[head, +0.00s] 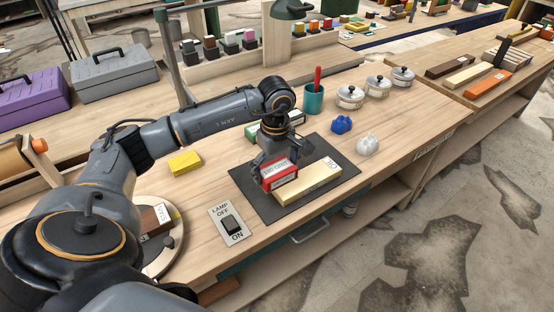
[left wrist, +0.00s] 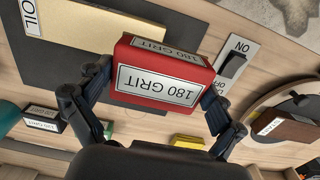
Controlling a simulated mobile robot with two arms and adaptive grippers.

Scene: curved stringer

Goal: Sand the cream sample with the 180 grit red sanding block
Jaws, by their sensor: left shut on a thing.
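My left gripper (head: 277,168) is shut on the red sanding block (head: 280,177), which has white labels. In the left wrist view the red block (left wrist: 165,62) reads "180 GRIT" and sits between the two dark fingers of the gripper (left wrist: 162,88). The cream sample (head: 312,182) lies flat on a dark mat (head: 252,200), with a label at its far right end. The block is at the near left end of the sample; I cannot tell whether they touch. The sample (left wrist: 88,22) also shows in the left wrist view. My right gripper is out of view.
A lamp switch plate (head: 231,226) lies left of the mat, and a yellow block (head: 184,162) lies behind. The bench front edge is close.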

